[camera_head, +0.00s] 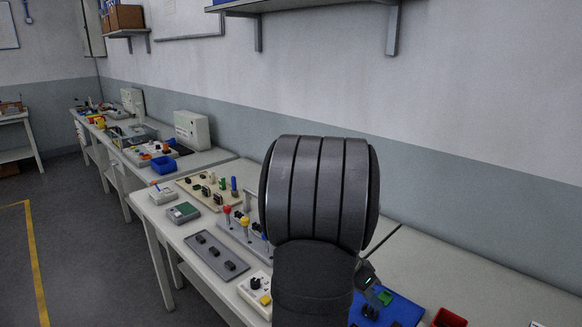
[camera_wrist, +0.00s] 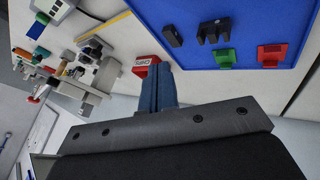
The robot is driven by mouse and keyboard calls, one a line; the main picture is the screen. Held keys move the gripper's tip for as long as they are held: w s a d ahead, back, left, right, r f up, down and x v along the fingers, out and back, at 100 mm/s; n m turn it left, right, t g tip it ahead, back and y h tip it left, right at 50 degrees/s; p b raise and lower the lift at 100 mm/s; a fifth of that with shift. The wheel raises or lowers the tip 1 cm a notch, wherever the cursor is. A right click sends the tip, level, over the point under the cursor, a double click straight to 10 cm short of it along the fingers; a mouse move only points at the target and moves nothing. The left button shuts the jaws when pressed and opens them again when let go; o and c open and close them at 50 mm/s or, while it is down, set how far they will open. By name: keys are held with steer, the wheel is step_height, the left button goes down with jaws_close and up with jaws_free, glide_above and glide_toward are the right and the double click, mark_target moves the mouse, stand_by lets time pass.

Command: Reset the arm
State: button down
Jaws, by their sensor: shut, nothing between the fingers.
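My arm fills the middle of the head view. My gripper (camera_head: 370,282) shows only in part there, behind my arm and near the blue mat (camera_head: 408,314). In the wrist view my gripper (camera_wrist: 157,82) is shut, with its fingers together and nothing between them. The blue mat (camera_wrist: 195,20) lies at the upper right of that view. It carries a small black block (camera_wrist: 172,36), a black pronged connector (camera_wrist: 214,31), a green connector (camera_wrist: 229,57) and a red connector (camera_wrist: 271,54), all apart from the fingers. A red labelled item (camera_wrist: 142,69) shows beside the fingertips, partly hidden.
In the head view, a grey plate with black parts (camera_head: 203,240), a stand with coloured knobs (camera_head: 233,230) and a pegboard (camera_head: 193,182) stand left of my arm.

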steer(key=shift+v, duration=1.5)
